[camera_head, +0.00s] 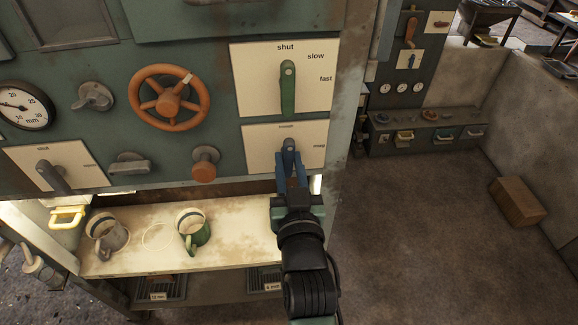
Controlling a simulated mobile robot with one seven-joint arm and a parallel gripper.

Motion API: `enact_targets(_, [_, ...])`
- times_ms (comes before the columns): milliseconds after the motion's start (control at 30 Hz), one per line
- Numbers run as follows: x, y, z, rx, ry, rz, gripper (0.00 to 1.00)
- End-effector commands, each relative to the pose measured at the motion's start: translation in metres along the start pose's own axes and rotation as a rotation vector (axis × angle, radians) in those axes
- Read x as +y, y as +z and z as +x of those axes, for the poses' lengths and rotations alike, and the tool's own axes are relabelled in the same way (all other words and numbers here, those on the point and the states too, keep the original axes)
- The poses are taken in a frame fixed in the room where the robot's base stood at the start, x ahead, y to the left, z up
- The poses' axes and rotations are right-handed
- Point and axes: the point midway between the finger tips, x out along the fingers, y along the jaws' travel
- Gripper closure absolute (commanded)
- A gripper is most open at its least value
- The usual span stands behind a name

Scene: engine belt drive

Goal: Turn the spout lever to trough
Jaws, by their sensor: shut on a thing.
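The spout lever (289,146) is a dark blue-grey lever on a cream plate (258,140) at the lower right of the green panel. The plate has a small, faint label at its top, which looks like "trough", and another at its right, which is hard to read. The lever's visible upper end stands roughly upright, just below the top label. My gripper (289,168) reaches up from below with its blue fingers shut on the lever. The fingers hide the lever's lower part.
A green lever (288,88) on a plate marked shut, slow and fast sits just above. An orange handwheel (169,97) and an orange knob (204,164) are to the left. Below, a shelf (140,258) holds a grey mug (108,234) and a green mug (193,230). Open floor lies to the right.

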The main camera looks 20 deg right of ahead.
Motion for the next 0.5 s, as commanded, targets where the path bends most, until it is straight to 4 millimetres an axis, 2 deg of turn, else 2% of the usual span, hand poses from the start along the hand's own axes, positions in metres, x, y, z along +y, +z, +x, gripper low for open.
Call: enact_targets(500, [0.0002,0.0015,-0.0001,-0.004,0.000,-0.088,1.00])
